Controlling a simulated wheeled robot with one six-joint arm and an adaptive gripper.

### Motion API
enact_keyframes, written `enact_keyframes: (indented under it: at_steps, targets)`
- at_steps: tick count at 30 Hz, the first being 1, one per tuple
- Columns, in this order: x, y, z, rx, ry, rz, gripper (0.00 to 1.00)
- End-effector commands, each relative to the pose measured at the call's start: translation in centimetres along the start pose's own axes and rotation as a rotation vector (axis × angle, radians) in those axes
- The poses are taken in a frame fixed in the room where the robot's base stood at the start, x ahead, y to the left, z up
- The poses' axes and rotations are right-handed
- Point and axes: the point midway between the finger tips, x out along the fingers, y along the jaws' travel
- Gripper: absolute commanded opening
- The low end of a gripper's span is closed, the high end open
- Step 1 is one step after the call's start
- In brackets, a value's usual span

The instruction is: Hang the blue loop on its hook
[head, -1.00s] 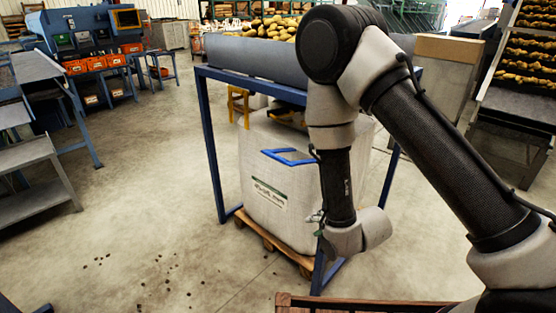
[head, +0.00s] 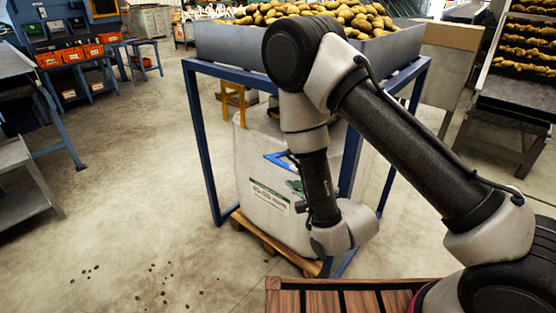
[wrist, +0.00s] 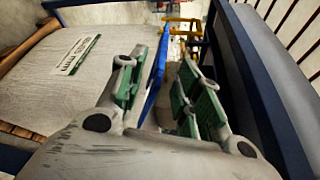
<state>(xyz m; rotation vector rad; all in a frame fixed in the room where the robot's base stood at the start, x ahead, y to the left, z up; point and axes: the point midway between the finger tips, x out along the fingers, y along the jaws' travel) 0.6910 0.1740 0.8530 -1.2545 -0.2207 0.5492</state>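The blue loop (head: 276,160) stands at the upper front of a large white bulk bag (head: 252,180), partly hidden behind my forearm in the head view. In the wrist view the blue loop (wrist: 154,84) is a narrow upright strip between the fingers of my gripper (wrist: 163,68). The green-padded fingers are apart, with the strip nearer the left finger and a visible gap to the right one. I cannot tell whether the left finger touches it. I cannot make out the loop's hook for certain; a yellow bracket-like part (head: 240,97) shows behind the bag's top.
A blue frame (head: 199,145) surrounds the bag, with one post close to my wrist. A grey hopper full of potatoes (head: 228,43) sits above. The bag stands on a wooden pallet (head: 262,240). Open floor (head: 120,220) lies to the left.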

Motion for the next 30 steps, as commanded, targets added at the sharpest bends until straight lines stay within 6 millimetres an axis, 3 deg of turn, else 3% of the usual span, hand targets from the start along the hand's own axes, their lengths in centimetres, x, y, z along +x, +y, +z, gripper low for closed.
enact_keyframes:
  at_steps: [5,12,18,28,30]
  targets:
    - [1.0,-0.2,0.0,0.008,-0.002,-0.008,0.34]
    - [5.0,-0.3,0.0,0.008,-0.001,-0.009,0.34]
    - [7.3,-0.2,0.1,0.006,-0.002,-0.006,0.34]
    - [7.8,-0.2,0.1,0.005,-0.002,-0.005,0.34]
    - [7.8,-0.2,0.1,0.005,-0.002,-0.005,0.21]
